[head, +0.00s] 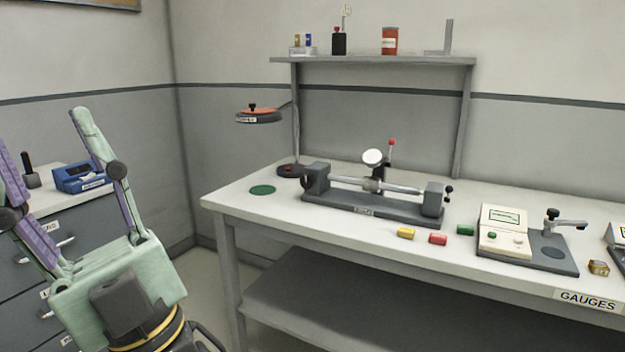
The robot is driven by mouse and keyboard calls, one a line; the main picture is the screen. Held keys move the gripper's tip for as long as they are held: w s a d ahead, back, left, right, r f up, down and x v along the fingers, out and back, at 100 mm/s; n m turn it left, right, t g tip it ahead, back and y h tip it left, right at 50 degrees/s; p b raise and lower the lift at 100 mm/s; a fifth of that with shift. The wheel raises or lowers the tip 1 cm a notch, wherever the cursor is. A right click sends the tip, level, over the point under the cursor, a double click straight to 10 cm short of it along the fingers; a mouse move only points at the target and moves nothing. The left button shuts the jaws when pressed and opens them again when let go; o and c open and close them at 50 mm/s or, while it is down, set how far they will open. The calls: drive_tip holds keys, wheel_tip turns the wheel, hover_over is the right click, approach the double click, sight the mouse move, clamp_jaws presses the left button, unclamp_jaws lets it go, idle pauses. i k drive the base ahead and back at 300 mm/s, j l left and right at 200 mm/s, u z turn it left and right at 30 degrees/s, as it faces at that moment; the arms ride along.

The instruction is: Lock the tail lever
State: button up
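A bench-centre fixture (370,207) stands on the white bench, with a shaft (345,182) held level between its left headstock (316,178) and its right tailstock (432,200). A small lever with a black knob (449,189) sticks up at the tailstock's right side. It is too small to tell whether it is locked. My gripper (42,130) is at the far left, its green and purple fingers spread wide and pointing up. It is empty and well apart from the fixture, in front of the grey cabinet.
A dial gauge (373,157) with a red-topped post stands at the shaft. A gauge unit (503,232) is to the right. A lamp (260,116) overhangs the bench's left end.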

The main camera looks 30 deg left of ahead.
sight(448, 189)
drive_tip(key=k+j, duration=0.1)
drive_tip(key=j, duration=0.85)
drive_tip(key=k+j, duration=0.1)
drive_tip(key=j, duration=0.8)
drive_tip(key=k+j, duration=0.1)
drive_tip(key=j, duration=0.85)
drive_tip(key=i, duration=1)
drive_tip(key=j+z, duration=0.15)
drive_tip(key=z, duration=1.6)
